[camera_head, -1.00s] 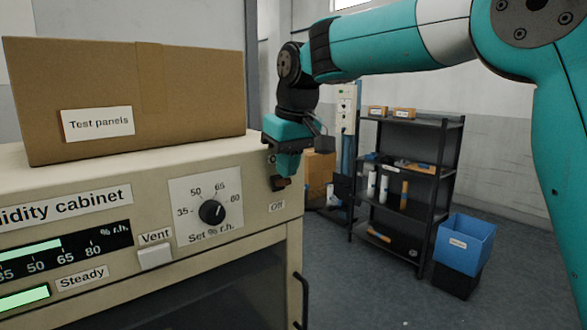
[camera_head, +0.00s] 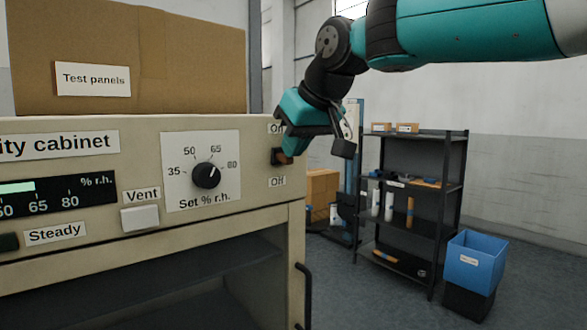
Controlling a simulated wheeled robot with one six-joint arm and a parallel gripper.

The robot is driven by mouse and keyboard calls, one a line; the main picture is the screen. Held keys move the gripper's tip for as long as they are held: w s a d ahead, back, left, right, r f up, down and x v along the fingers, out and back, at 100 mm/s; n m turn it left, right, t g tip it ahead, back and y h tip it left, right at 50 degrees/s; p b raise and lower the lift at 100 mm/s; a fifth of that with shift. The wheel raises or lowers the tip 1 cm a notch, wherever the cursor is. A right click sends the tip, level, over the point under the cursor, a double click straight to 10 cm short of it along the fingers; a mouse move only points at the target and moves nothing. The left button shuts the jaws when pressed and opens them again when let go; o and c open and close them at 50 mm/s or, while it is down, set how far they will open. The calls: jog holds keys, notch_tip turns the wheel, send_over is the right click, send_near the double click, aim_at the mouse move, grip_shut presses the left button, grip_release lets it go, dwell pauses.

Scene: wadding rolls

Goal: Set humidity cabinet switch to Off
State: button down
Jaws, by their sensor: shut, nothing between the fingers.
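The humidity cabinet (camera_head: 255,220) is the beige unit at left. Its dark switch (camera_head: 277,157) is at the right end of the front panel, between an On label (camera_head: 276,128) above and an Off label (camera_head: 277,182) below. My gripper (camera_head: 289,154) is shut and empty, with its teal body just right of and above the switch. The lower end partly overlaps the switch, so I cannot tell whether they touch or which way the switch is set. The lamp (camera_head: 9,242) beside the Steady label is dark. The humidity display (camera_head: 60,196) still shows a green bar.
A dial (camera_head: 207,176) and a Vent button (camera_head: 140,217) sit left of the switch. A Test panels carton (camera_head: 180,65) stands on top. A door handle (camera_head: 303,295) juts out below.

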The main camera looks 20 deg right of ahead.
jog(key=shift+r+p, duration=0.1)
jog(key=shift+p, duration=0.5)
jog(key=shift+r, duration=0.1)
jog(key=shift+r+p, duration=0.7)
jog(key=shift+p, duration=0.05)
jog(key=s+f+p+v, duration=0.1)
jog(key=p+v, duration=0.3)
jog(key=v, duration=0.5)
jog(key=shift+s+d+r, duration=0.3)
jog(key=shift+d, duration=0.05)
